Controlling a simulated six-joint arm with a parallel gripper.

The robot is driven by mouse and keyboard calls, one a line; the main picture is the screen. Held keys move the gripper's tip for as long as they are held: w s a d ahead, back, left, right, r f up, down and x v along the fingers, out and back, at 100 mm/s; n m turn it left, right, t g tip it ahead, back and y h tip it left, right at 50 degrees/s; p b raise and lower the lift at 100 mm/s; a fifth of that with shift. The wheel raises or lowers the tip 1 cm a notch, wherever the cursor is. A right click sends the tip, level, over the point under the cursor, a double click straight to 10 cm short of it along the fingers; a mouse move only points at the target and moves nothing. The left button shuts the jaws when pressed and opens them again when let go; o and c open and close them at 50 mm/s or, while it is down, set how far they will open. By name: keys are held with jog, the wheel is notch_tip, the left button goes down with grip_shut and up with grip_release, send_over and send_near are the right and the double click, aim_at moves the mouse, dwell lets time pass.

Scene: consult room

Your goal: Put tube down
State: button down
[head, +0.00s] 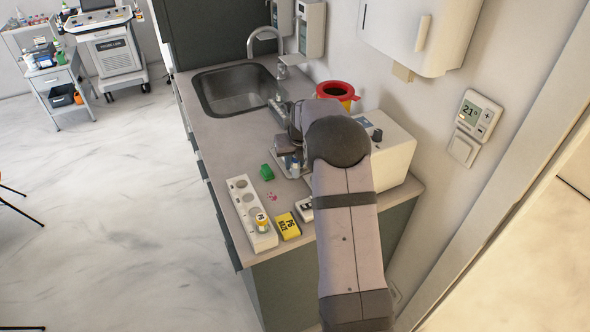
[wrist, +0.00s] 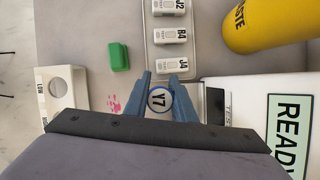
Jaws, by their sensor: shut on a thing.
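In the wrist view my gripper (wrist: 162,78) has its two blue fingers closed around a tube (wrist: 159,101). The tube shows end-on as a round white top marked Y7 with a blue rim. A grey tray (wrist: 155,63) just beyond the fingertips holds labelled white vials: one marked J4 (wrist: 168,71), one marked R4 (wrist: 170,37) and one marked J2 (wrist: 168,7). I cannot tell how high the tube is above the counter.
A white rack (head: 246,203) with round holes stands at the counter's left edge, with an orange-and-white vial (head: 262,222) at its near end.

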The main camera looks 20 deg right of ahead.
notch_tip(320, 180, up, 7)
jog(key=shift+r+b, duration=0.15)
jog(key=shift+b, duration=0.65)
